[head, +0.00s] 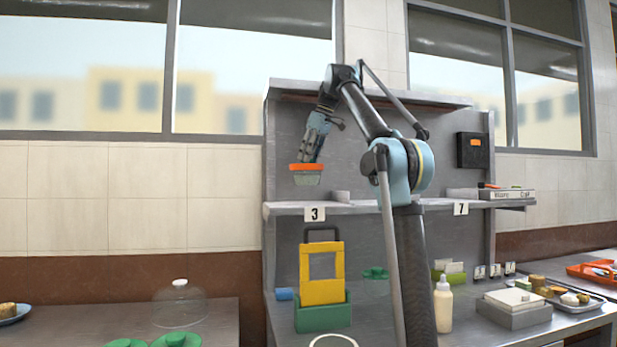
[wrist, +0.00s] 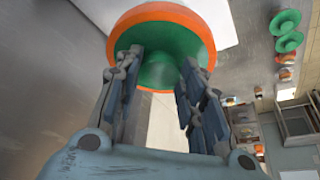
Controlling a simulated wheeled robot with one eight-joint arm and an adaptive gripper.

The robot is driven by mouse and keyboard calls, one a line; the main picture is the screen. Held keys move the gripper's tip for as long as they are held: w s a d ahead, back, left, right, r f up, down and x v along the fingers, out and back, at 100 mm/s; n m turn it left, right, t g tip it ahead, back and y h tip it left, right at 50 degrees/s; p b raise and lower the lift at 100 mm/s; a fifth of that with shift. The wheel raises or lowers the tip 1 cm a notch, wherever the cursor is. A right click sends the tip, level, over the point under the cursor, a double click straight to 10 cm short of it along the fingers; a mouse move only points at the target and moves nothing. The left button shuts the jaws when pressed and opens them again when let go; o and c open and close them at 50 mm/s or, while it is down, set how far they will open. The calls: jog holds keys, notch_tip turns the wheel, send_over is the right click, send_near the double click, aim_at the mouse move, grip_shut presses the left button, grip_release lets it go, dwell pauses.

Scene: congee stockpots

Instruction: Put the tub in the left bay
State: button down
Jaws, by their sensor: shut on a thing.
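The tub (head: 306,178) has an orange rim and a greyish body in the head view. It hangs near upright over the left end of the shelf (head: 285,209), above the label 3 (head: 314,214), with a small gap seeming to show below it. My gripper (head: 311,160) reaches down from above and is shut on the tub. In the wrist view the tub (wrist: 165,22) shows a round orange rim and a green middle, with the fingers (wrist: 160,75) at its near side. The shelf's right part carries the label 7 (head: 461,208).
A small grey block (head: 342,196) stands on the shelf right of the tub. An upper shelf board (head: 300,88) runs overhead. Below stand a yellow and green holder (head: 323,315) and a cream bottle (head: 443,305). A black box (head: 473,150) hangs on the right panel.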

aim_at(309, 172)
jog(key=shift+s+f, duration=0.15)
jog(key=shift+f, duration=2.8)
jog(key=shift+w+f, duration=0.25)
jog(key=shift+f, duration=0.15)
jog(key=c, duration=1)
grip_release()
jog(key=shift+c, duration=0.2)
jog(key=v, duration=1.2)
